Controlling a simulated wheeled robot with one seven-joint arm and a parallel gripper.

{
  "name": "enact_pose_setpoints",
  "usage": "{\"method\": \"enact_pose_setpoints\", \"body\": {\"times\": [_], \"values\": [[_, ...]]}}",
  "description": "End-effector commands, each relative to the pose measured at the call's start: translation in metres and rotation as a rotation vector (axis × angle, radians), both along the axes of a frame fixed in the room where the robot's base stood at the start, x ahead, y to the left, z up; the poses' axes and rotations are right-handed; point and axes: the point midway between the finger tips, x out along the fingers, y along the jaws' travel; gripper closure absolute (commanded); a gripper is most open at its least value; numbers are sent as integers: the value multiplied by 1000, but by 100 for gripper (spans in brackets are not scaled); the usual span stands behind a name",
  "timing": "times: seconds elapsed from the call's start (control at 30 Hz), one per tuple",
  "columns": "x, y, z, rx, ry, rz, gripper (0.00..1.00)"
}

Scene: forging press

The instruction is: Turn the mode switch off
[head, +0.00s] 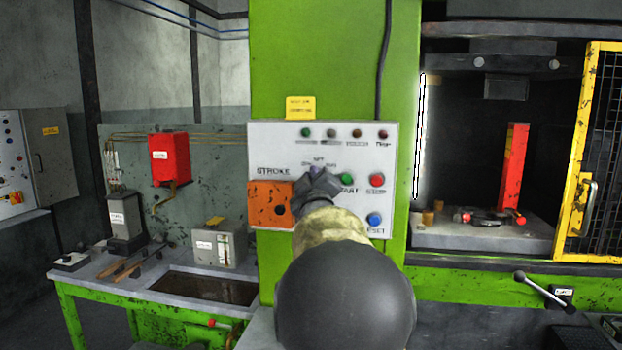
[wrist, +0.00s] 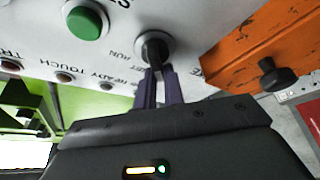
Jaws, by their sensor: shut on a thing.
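The mode switch (wrist: 153,45) is a black rotary knob on a pale round collar, set in the white control panel (head: 278,140). Small lettering, partly hidden, surrounds it. My gripper (wrist: 157,72) has its two purple-grey fingers shut on the knob's grip. In the head view, my gripper (head: 318,174) reaches to the middle of the panel, and my wrist and arm hide the knob there. The exact pointing direction of the knob is hard to tell.
A green button (head: 346,179), red button (head: 377,180) and blue button (head: 375,219) sit right of the switch. An orange box (head: 264,205) with a black knob (wrist: 272,75) juts out at left. Several lamps line the panel top. The yellow guard door (head: 570,190) stands at far right.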

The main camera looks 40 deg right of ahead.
Motion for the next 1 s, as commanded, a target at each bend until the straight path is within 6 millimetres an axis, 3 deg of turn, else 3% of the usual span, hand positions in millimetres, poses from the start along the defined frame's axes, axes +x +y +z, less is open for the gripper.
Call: {"method": "enact_pose_setpoints", "body": {"times": [0.03,0.07,0.17,0.57,1.0], "values": [[-1,-4,-10,12,19,-10,100],[-1,-4,-10,12,19,-10,86],[-1,-5,-9,13,18,-10,68],[-4,0,-5,7,8,-4,68],[-56,34,-24,9,7,-3,68]]}}
